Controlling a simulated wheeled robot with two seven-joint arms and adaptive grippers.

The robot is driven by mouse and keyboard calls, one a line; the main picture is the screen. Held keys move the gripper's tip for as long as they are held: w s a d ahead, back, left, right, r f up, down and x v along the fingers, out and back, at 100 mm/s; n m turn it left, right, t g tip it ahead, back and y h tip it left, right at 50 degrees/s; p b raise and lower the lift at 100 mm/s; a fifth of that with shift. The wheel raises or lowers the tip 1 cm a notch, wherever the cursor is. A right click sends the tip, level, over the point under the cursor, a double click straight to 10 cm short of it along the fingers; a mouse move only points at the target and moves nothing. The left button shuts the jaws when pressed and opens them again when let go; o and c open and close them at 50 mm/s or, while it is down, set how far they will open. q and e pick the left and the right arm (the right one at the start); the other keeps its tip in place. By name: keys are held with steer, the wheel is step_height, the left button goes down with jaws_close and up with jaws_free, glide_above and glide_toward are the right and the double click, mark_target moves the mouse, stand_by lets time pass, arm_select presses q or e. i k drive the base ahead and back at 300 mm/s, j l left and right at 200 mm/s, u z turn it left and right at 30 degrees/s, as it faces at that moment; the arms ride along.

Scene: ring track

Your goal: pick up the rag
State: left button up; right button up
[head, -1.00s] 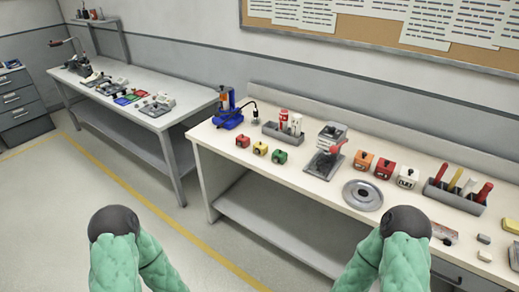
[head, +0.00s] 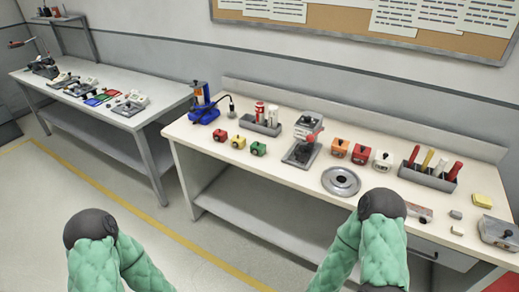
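I cannot make out a thing that is clearly a rag. A small yellow block (head: 482,200), possibly folded cloth or a sponge, lies near the right end of the long white workbench (head: 290,178). My two arms show at the bottom as green padded sleeves with dark round joints. Neither gripper shows, so their fingers cannot be seen.
On the bench stand a grey tool tray (head: 428,176), a round metal plate (head: 341,181), a small press (head: 303,143), several coloured blocks and a metal box (head: 498,232). A second bench (head: 120,118) stands left. Open floor (head: 175,236) lies in front.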

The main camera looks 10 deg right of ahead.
mark_target(482, 201)
steer(key=z, duration=2.05)
steer(key=u, duration=1.7)
steer(key=z, duration=1.65)
steer(key=i+l, duration=0.25)
steer(key=l, duration=0.15)
steer(key=i+l, duration=0.2)
steer(key=l, duration=0.15)
steer(key=i+l, duration=0.25)
steer(key=l, duration=0.15)
